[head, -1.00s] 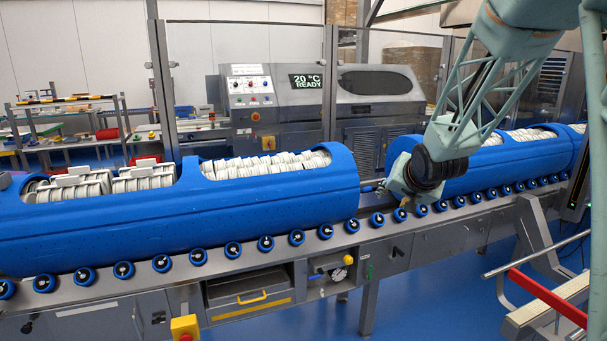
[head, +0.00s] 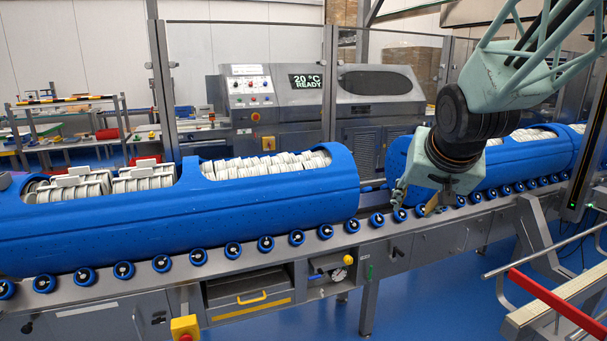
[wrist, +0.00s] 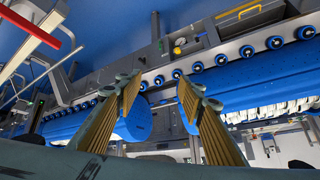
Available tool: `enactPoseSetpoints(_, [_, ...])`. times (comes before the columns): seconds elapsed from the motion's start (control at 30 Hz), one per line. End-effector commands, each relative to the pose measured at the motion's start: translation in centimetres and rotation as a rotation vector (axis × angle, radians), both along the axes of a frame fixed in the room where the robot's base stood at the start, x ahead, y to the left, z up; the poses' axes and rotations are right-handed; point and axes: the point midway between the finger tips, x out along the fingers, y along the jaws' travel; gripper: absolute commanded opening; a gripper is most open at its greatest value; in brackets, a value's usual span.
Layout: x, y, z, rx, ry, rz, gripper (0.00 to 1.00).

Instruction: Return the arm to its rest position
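My gripper (head: 415,209) hangs from my arm at the right of the head view, fingers pointing down, in front of the right blue carrier and near the roller rail. In the wrist view my gripper (wrist: 159,90) shows its two ribbed, tan-sided fingers spread apart with nothing between them. It is open and empty. The left blue carrier (head: 200,225) lies on the conveyor to the left of my gripper. The right blue carrier (head: 530,161) is partly hidden behind my arm.
Both carriers hold rows of white tubs (head: 265,163). Blue rollers (head: 233,250) line the front rail. A red bar (head: 548,297) and metal rails stand at the lower right. Blue floor is free in front.

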Motion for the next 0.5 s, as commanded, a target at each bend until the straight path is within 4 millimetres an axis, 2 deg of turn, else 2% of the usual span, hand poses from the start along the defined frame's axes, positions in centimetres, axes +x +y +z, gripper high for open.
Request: enactPoseSetpoints(0.5, [-11.5, 1.3, 1.9, -0.043, 0.108, 0.058, 0.36])
